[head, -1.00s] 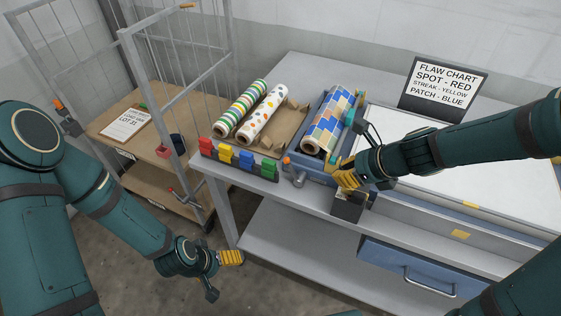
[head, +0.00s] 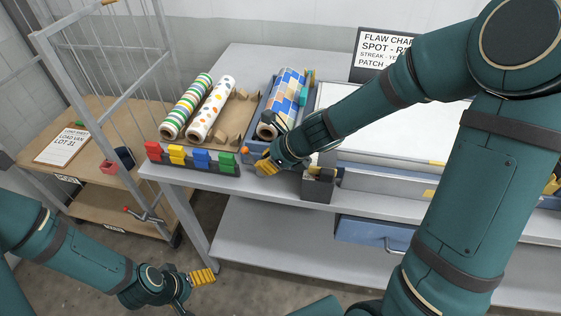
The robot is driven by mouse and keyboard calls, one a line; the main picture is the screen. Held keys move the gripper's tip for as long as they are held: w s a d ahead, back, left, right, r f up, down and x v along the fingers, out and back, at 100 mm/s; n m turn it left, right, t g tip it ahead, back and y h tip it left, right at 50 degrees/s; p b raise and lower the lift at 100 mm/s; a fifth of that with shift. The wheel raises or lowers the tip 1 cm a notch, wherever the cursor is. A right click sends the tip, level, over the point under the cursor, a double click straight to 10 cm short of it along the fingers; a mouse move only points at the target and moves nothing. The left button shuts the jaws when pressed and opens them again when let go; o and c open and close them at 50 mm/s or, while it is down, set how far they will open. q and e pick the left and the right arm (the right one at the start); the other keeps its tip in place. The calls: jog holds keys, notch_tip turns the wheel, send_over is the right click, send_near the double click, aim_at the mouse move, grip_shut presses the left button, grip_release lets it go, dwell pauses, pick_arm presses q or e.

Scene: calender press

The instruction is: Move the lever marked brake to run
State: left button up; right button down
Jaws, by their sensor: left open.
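No marking reading brake or run is legible. A small lever with an orange knob (head: 245,150) stands at the front of the blue cradle (head: 261,124) holding the blue-and-yellow checked roll (head: 283,100). My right gripper (head: 265,166) is just right of and below this knob, its yellow fingers pointing left; it hides the lever's lower part, and contact is unclear. Another lever with a red end (head: 127,209) is low on the wheeled cart at left. My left gripper (head: 202,277) is open and empty, low in front of the table, away from both levers.
Red, yellow, blue and green blocks line a dark rack (head: 200,168) on the table's front edge. Striped (head: 187,105) and spotted (head: 212,108) rolls lie behind it. A dark open box (head: 318,187) is right of my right gripper. The mesh cart (head: 92,180) stands at left.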

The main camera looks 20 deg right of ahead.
pick_arm(q)
jog(key=shift+f, duration=0.2)
pick_arm(e)
jog(key=shift+w+a+f, duration=0.45)
jog(key=shift+w+a, duration=0.3)
jog(key=shift+w, duration=0.05)
pick_arm(q)
jog(key=shift+s, duration=0.1)
pick_arm(e)
jog(key=shift+a, duration=0.1)
jog(key=shift+w+a+f+b, duration=0.4)
jog(key=shift+w+a+b, duration=0.05)
jog(key=shift+w+a, duration=0.25)
pick_arm(q)
jog(key=shift+d+f, duration=0.1)
jog(key=shift+f, duration=0.15)
pick_arm(e)
jog(key=shift+s, duration=0.1)
jog(key=shift+s+d, duration=0.1)
